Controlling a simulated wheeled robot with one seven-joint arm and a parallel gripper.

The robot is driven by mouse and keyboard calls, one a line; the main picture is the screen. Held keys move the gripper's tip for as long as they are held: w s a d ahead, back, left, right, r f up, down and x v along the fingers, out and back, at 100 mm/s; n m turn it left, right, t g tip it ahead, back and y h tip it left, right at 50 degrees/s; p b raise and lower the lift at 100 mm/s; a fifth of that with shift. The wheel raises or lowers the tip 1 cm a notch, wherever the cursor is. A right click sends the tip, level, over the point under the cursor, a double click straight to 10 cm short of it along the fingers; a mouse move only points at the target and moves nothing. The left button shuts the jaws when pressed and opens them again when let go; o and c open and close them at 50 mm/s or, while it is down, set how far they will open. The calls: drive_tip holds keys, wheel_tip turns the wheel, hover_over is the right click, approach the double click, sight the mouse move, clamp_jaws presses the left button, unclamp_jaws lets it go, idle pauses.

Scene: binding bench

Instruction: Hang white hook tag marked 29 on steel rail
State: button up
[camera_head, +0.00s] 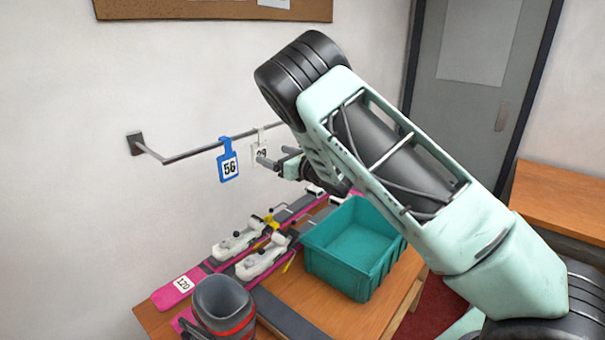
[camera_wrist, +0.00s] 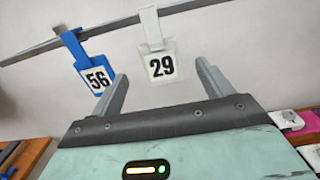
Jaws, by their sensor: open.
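The white hook tag marked 29 (camera_head: 259,151) is at the steel rail (camera_head: 195,150), its hook at the bar and its plate hanging below. In the wrist view the white tag (camera_wrist: 161,62) shows its number 29 facing me, with its hook up over the rail (camera_wrist: 110,27). My gripper (camera_head: 277,157) is just right of the tag in the head view. In the wrist view my gripper (camera_wrist: 163,83) is open, with a finger on either side below the tag and apart from it. A blue hook tag marked 56 (camera_head: 228,160) hangs on the rail to the left.
A teal bin (camera_head: 352,268) stands on the wooden bench (camera_head: 290,290) below the rail. Pink boards with white clamps (camera_head: 240,240) lie left of it. A dark cup (camera_head: 222,305) is at the front left. My arm hides the rail's right end.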

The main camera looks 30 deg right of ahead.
drive_tip(key=b+v, duration=0.3)
drive_tip(key=v, duration=0.7)
drive_tip(key=shift+s+b, duration=0.25)
drive_tip(key=shift+b, duration=0.05)
drive_tip(key=shift+d, duration=0.1)
